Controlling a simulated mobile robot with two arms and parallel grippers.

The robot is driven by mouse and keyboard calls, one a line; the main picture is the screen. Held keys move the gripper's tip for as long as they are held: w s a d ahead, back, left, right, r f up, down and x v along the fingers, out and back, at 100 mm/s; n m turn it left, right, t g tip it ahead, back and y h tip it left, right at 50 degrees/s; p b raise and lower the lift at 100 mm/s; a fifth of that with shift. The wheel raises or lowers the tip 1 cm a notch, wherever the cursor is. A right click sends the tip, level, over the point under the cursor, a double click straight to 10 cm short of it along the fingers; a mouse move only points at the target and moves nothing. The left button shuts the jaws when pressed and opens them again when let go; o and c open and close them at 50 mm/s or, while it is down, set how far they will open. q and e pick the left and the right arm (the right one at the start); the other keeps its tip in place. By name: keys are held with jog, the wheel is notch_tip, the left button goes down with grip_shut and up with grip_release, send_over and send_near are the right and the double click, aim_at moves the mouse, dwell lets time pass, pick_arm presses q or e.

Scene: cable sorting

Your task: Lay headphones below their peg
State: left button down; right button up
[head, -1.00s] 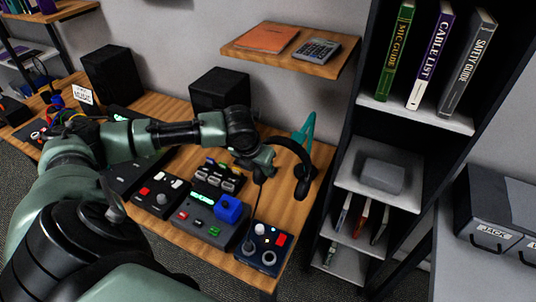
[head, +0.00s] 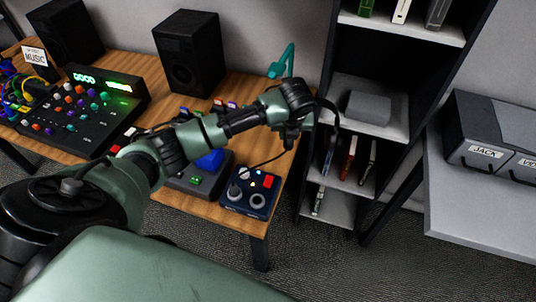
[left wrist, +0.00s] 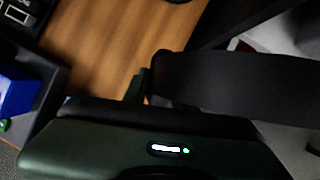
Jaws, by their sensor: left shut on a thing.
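My left gripper (head: 292,136) is shut on the black headphones (head: 333,122), beyond the desk's right end and in front of the shelf unit. Part of the headphones is hidden behind my gripper and wrist. In the left wrist view a broad black band of the headphones (left wrist: 240,88) fills the right side, against the gripper's edge. The teal peg (head: 285,62) stands at the back right of the desk, behind and left of my gripper, with nothing on it. A dark cable (head: 262,164) runs from near the gripper to the blue control box. My right gripper is out of view.
The wooden desk (head: 238,234) holds a blue control box (head: 250,193), a grey box with a blue block (head: 209,161), a mixer (head: 75,115) and black speakers (head: 187,52). A dark shelf unit (head: 333,35) stands close on the right. Some bare wood shows near the peg.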

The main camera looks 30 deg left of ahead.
pick_arm(q)
jog(key=w+d+f+b, duration=0.1)
jog(key=d+f, duration=0.2)
jog(key=d, duration=0.2)
jog(key=shift+n, duration=0.3)
jog(key=s+a+p, duration=0.1)
jog(key=a, duration=0.5)
jog(key=s+a+f+p, duration=0.1)
jog(key=a, duration=0.4)
jog(key=s+a+f+p, duration=0.1)
jog(key=s+a, duration=0.1)
jog(key=a, duration=0.4)
jog(key=shift+a+f+p, duration=0.2)
jog(key=shift+a+p, duration=0.1)
jog(key=shift+f, duration=0.3)
jog(key=shift+f, duration=0.1)
jog(key=c, duration=1.1)
grip_release()
